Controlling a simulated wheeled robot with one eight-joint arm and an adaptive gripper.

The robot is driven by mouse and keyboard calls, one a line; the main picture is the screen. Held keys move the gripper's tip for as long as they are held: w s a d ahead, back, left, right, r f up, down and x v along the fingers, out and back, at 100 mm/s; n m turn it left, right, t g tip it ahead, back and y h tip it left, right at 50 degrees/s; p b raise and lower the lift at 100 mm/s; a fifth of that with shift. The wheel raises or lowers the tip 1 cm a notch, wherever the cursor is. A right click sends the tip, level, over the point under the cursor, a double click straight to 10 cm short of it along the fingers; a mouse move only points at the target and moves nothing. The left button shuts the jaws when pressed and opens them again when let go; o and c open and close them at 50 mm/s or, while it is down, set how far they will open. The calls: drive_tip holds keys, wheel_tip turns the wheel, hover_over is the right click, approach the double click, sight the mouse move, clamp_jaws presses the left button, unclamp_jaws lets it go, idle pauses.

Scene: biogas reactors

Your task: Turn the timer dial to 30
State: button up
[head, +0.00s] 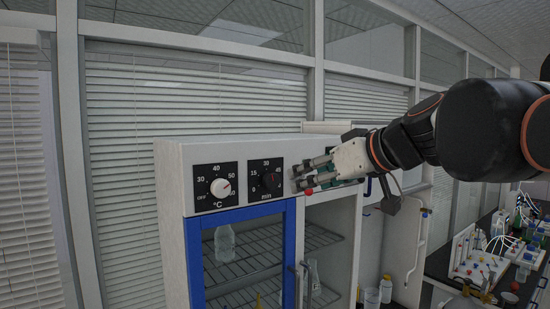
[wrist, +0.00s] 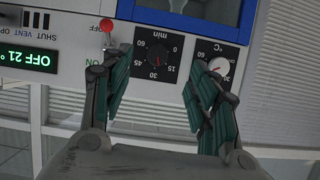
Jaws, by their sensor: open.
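The timer dial (head: 266,180) is a black square panel marked in minutes on the upper front of a white cabinet, left of my gripper. It shows upside down in the wrist view (wrist: 158,58), with a black knob and a thin red mark. I cannot read its setting for sure. My gripper (head: 303,178) is open just in front of the cabinet, close to the dial's right side. In the wrist view its two green-padded fingers (wrist: 158,68) stand apart on either side of the dial, with nothing between them.
A white-knobbed temperature dial (head: 220,187) sits left of the timer. A red-tipped switch (wrist: 107,26) and a green display reading OFF 21° (wrist: 28,58) are beside it on the panel. Below is a blue-framed glass door (head: 194,264). A bench with lab gear (head: 485,265) stands at right.

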sight(274, 182)
drive_tip(key=p+x, duration=0.1)
drive_tip(key=x, duration=0.3)
drive_tip(key=r+p+x, duration=0.1)
drive_tip(key=x, duration=0.4)
drive_tip(key=w+r+p+x, duration=0.1)
drive_tip(key=x, duration=0.3)
drive_tip(key=shift+w+a, duration=0.15)
drive_tip(key=shift+a, duration=0.25)
drive_tip(key=c, duration=1.1)
drive_tip(key=shift+o, duration=0.2)
